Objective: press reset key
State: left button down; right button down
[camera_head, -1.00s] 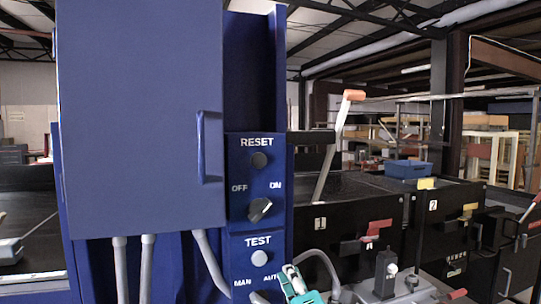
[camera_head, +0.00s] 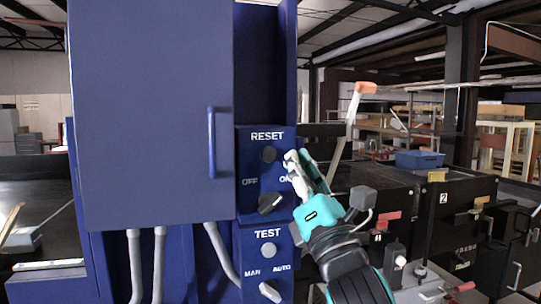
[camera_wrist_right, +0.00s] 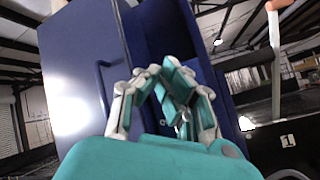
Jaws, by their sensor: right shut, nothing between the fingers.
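The round dark reset key (camera_head: 268,154) sits under the RESET label on the blue control panel (camera_head: 246,222). My right gripper (camera_head: 291,156) is shut and empty, with its fingertips just right of the key. I cannot tell whether they touch the panel. The gripper covers part of the OFF/ON lettering. In the right wrist view the gripper's fingertips (camera_wrist_right: 163,72) are together in front of the blue cabinet; the reset key is hidden there. My left gripper is not in view.
A rotary switch (camera_head: 271,204) is below the reset key, with a pale TEST button (camera_head: 268,250) and a MAN/AUTO switch (camera_head: 270,291) lower down. A blue cabinet door (camera_head: 150,110) with a handle (camera_head: 214,142) stands left. A lever (camera_head: 352,125) rises behind the gripper.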

aim_at(269, 155)
jog(key=shift+w, duration=0.15)
jog(key=shift+w+a, duration=0.45)
jog(key=shift+w, duration=0.9)
jog(key=shift+w+a, duration=0.45)
jog(key=shift+w, duration=0.9)
jog(key=shift+w+a, duration=0.45)
jog(key=shift+w, duration=0.9)
jog(key=shift+w+a, duration=0.15)
jog(key=shift+w, duration=0.25)
jog(key=shift+w+a, duration=0.1)
jog(key=shift+w, duration=0.35)
jog(key=shift+s, duration=0.1)
jog(key=shift+s+d, duration=0.25)
jog(key=shift+s, duration=0.5)
jog(key=shift+s, duration=0.1)
